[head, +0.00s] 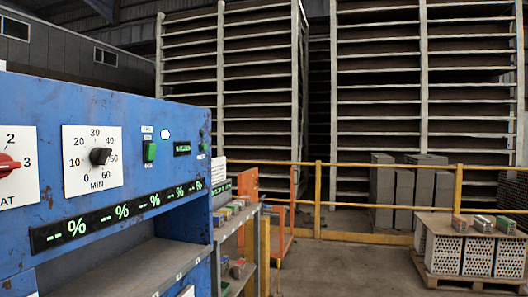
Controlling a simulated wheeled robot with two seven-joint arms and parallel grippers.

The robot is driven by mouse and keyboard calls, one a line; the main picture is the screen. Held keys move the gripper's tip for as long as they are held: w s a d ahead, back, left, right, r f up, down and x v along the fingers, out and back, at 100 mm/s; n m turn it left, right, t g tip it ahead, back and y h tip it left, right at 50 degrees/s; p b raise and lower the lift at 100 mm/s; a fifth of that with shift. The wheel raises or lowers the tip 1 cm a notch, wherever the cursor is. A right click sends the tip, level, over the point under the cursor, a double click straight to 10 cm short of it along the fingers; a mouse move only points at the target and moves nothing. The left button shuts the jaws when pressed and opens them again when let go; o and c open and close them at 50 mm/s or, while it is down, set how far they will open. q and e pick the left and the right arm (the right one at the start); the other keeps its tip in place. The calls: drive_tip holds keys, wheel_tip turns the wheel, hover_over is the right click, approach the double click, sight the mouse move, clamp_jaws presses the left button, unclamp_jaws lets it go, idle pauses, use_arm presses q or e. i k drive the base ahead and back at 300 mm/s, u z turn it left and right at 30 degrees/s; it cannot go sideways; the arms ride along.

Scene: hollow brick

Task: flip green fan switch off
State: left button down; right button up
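A green switch (149,151) sits on the upper front of the blue control panel (60,105), right of the minute dial. Small labels, too small to read, are above and below it. I cannot tell its on or off position. A white oval lamp (165,134) is just to its upper right, and a dark display with green text (182,149) is right of that. A smaller green part (203,147) shows near the panel's right edge. Neither of my grippers is in view.
A black minute dial (100,156) and a red knob (8,164) are on the panel, above a strip of percent displays (120,211). A shelf (238,222) adjoins it. A yellow railing (375,236) and a pallet of bricks (475,252) stand beyond open floor.

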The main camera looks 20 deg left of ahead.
sight(151, 147)
drive_tip(key=u, duration=0.05)
drive_tip(key=i, duration=1.5)
drive_tip(key=u, duration=1.1)
drive_tip(key=i, duration=0.55)
drive_tip(key=u, duration=0.4)
